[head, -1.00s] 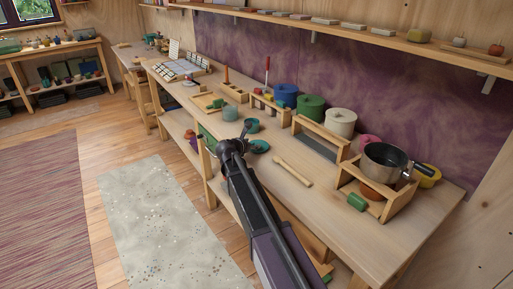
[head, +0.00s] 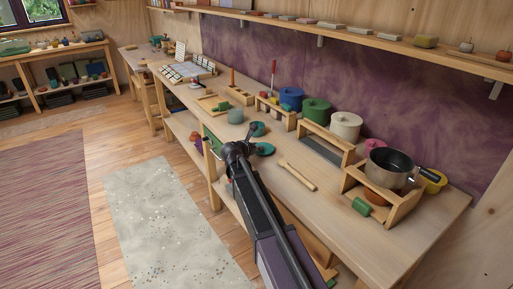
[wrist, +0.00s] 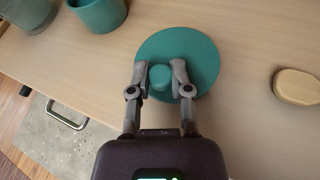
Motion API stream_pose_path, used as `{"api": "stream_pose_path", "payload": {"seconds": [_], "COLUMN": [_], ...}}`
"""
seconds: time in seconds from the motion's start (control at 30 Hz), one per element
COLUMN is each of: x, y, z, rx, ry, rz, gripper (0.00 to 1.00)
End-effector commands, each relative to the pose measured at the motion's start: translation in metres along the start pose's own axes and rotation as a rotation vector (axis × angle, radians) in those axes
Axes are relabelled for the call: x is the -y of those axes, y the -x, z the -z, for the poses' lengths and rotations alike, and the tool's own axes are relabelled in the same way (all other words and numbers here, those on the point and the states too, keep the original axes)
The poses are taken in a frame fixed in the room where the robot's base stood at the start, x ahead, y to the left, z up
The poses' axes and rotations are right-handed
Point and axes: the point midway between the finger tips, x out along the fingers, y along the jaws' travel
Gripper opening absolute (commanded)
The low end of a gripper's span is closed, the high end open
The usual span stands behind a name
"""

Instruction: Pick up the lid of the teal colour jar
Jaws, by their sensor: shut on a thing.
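The teal lid (wrist: 190,50) is a flat round disc with a small teal knob (wrist: 160,77) in the wrist view. My gripper (wrist: 163,75) is shut on the knob, one finger on each side. In the head view the lid (head: 265,149) shows just past my arm's end, where my fingers are hidden. I cannot tell whether the lid touches the bench. The open teal jar (wrist: 98,12) stands upright, apart from the lid, at the upper left of the wrist view. It also shows in the head view (head: 257,129), just behind the lid.
A paler teal container (wrist: 28,14) stands left of the jar. A wooden piece (wrist: 296,87) lies right of the lid. The bench edge and a metal handle (wrist: 66,115) are nearby. Lidded canisters (head: 315,110), a wooden rack (head: 322,148) and a pot (head: 389,168) stand farther along.

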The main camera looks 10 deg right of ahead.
Motion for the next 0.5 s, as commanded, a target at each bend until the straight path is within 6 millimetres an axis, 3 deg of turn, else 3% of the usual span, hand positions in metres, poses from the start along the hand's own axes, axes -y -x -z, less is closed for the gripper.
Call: {"api": "stream_pose_path", "payload": {"seconds": [0.43,0.5], "x": [-0.005,0.002], "y": [0.014,0.028], "z": [-0.033,-0.026], "rx": [0.000,0.000], "ry": [0.001,0.001], "rz": [-0.001,-0.002], "gripper": [0.00,0.00]}}
